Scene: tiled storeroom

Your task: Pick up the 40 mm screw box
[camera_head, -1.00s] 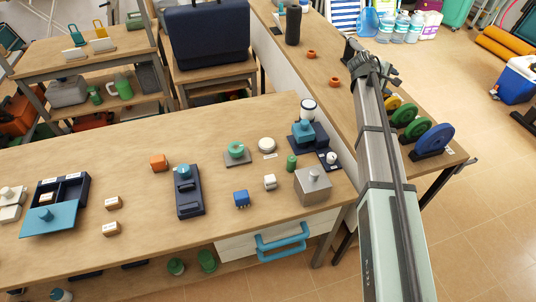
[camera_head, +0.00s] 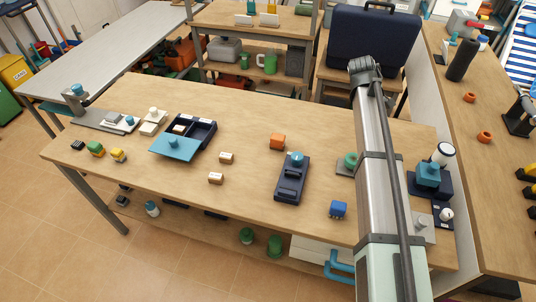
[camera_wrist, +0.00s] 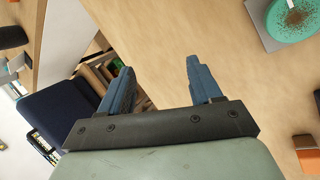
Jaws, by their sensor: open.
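Two small brown-and-white boxes lie on the wooden table in the head view, a rear one (camera_head: 226,158) and a front one (camera_head: 216,178). Their labels are too small to read, so I cannot tell which, if either, is the 40 mm screw box. My gripper (camera_wrist: 160,72) is open and empty in the wrist view, its two blue-grey fingers apart above the table. In the head view my arm reaches away on the right, and its fingers cannot be made out. Neither small box is recognisable in the wrist view.
A navy case (camera_head: 374,40) stands behind. The table's rear middle is clear.

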